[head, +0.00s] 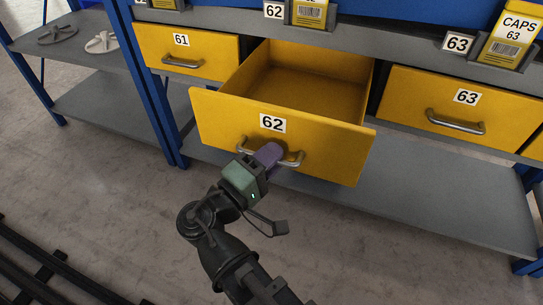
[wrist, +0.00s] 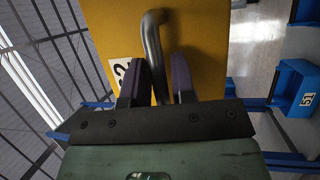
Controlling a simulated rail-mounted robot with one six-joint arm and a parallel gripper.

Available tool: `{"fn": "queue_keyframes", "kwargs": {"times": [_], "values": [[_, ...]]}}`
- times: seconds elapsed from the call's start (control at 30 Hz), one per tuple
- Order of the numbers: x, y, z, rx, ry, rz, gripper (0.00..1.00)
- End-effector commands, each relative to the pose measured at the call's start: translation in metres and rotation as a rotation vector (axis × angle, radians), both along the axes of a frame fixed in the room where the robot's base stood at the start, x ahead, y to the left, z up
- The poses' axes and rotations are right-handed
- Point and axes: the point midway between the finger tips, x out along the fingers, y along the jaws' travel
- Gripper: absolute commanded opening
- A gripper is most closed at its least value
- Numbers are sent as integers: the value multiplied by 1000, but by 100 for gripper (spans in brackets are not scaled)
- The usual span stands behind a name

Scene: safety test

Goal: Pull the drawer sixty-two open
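Drawer sixty-two (head: 225,113) is yellow with a "62" label. It stands well out of its shelf bay, and its inside looks empty. Its silver bar handle (head: 293,160) is on the front; the middle of the bar is partly hidden by my gripper (head: 268,155).
Closed yellow drawers sixty-one (head: 210,50) and sixty-three (head: 480,98) flank the open one. A grey lower shelf (head: 420,205) is bare below. Blue uprights stand at the sides. The concrete floor (head: 110,200) is clear, with dark rails at lower left.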

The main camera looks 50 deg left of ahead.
Motion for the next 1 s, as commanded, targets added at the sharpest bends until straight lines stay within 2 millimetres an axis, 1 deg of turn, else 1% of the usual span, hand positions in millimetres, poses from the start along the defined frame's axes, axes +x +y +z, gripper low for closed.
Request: {"fn": "queue_keyframes", "kwargs": {"times": [0.13,0.27,0.37,0.5,0.6,0.7,0.8,1.0], "values": [[-3,0,-1,0,0,1,24],[-18,-1,-4,0,0,3,24],[-37,-3,-8,0,0,4,24],[-69,-6,-14,0,0,4,24],[-89,-8,-17,-1,0,4,24],[-102,-9,-19,0,0,2,24],[-106,-10,-19,0,0,0,24],[-106,-11,-18,0,0,0,24]]}}
